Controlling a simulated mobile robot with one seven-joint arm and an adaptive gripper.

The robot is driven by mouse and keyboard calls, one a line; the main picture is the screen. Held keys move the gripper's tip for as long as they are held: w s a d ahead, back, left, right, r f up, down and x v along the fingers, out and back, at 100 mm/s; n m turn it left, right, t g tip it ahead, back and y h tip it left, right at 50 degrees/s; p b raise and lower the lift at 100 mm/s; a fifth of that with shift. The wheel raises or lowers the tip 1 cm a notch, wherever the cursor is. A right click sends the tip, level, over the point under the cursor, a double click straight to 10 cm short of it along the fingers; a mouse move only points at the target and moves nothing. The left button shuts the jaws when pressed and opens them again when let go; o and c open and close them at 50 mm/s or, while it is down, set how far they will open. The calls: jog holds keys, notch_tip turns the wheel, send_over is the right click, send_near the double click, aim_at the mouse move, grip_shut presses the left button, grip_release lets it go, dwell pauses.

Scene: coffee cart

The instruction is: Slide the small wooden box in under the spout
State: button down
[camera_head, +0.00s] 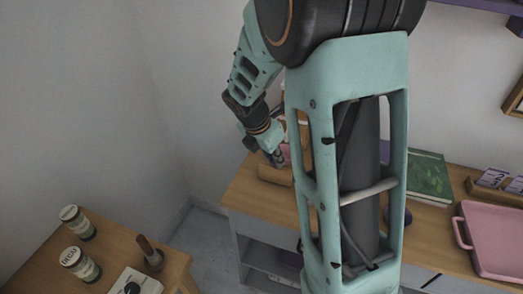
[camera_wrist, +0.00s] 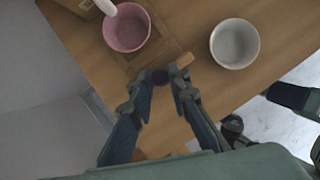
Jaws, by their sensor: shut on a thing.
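The small wooden box (camera_head: 275,175) is at the left end of the wooden counter in the head view, at my gripper (camera_head: 275,157). In the wrist view its wood (camera_wrist: 150,62) blends with the counter, so its outline is hard to follow. A dark round knob (camera_wrist: 160,77) is on its near side. My gripper (camera_wrist: 161,82) has its fingertips on either side of this knob and is shut on it. A pink bowl (camera_wrist: 127,30) appears to stand on the box. The pale rounded end of what may be the spout (camera_wrist: 105,6) shows over the bowl's far rim.
A white bowl (camera_wrist: 235,43) stands right of the box in the wrist view. My arm hides much of the counter in the head view. A green book (camera_head: 428,178) and a pink tray (camera_head: 492,240) lie further right. A separate table with jars (camera_head: 77,222) is at lower left.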

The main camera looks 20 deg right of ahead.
jog(key=shift+w+d+r, duration=0.1)
jog(key=shift+w+d, duration=0.4)
jog(key=shift+w, duration=0.25)
jog(key=c, duration=1.8)
grip_release()
jog(key=shift+w+d, duration=0.1)
jog(key=v, duration=1.2)
jog(key=shift+s, duration=0.25)
